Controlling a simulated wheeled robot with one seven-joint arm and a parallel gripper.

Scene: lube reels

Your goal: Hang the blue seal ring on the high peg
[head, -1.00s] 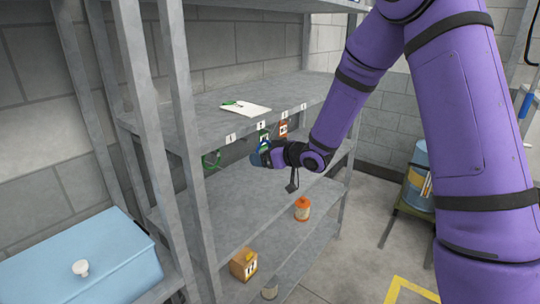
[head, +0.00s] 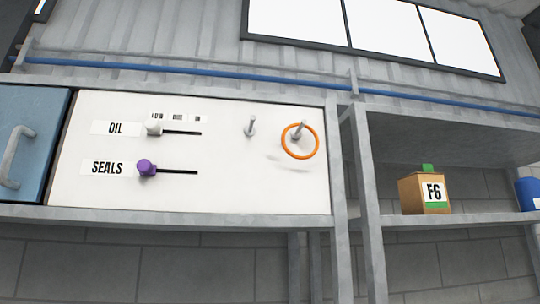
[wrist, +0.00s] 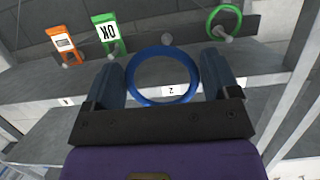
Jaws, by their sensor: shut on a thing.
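The blue seal ring (wrist: 132,74) is held between the two fingers of my gripper (wrist: 161,72) in the wrist view. Its hole faces the camera. In the head view, a white panel (head: 225,190) has a bare peg (head: 250,126) and a peg (head: 297,130) with an orange ring (head: 284,147). I cannot tell which peg is the high one.
The panel has OIL and SEALS sliders, with a white knob (head: 153,127) and a purple knob (head: 146,168). A box marked F6 (head: 425,193) stands on the shelf at right. A numbered shelf edge (wrist: 185,90) lies behind my gripper in the wrist view.

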